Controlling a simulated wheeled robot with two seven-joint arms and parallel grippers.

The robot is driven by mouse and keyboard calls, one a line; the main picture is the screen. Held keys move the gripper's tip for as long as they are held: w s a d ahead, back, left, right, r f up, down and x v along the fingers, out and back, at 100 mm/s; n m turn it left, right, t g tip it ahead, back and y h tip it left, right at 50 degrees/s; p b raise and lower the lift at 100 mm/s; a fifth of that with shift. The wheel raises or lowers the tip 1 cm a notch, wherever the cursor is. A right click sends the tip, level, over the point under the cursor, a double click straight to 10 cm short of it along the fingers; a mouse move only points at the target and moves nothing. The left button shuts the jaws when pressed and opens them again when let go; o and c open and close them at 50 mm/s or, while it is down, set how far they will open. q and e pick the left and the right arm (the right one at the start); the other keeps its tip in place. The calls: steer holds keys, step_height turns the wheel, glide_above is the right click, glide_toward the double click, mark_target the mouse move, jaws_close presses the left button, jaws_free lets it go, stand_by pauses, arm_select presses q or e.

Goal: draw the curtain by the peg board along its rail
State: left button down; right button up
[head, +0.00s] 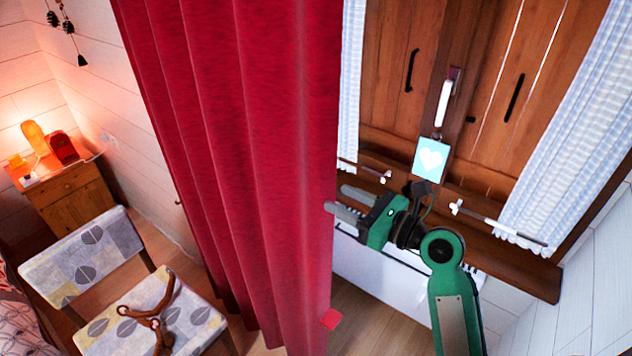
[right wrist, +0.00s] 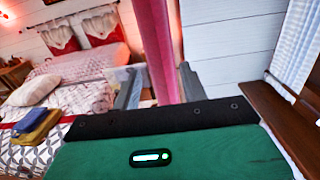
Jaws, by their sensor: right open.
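The red curtain (head: 235,150) hangs in folds down the middle of the head view, its right edge beside my right gripper. Its rail is out of view. My right gripper (head: 343,202) is open, its two grey fingers pointing left at the curtain's edge. In the right wrist view the pinkish-red curtain edge (right wrist: 160,45) shows between the two spread fingers (right wrist: 160,88). I cannot tell whether either finger touches the cloth. My left gripper is not in view.
Wooden shutters (head: 400,75) and blue-white checked curtains (head: 575,130) are behind my right arm. A light-blue heart sign (head: 431,158) hangs just above the gripper. A patterned chair (head: 85,255) and a nightstand (head: 75,195) stand left of the curtain. A bed (right wrist: 65,85) shows in the wrist view.

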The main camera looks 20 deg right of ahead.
mark_target(317, 187)
steer(key=p+x, duration=0.1)
steer(key=x, duration=0.6)
steer(key=shift+w, duration=0.1)
jaws_close()
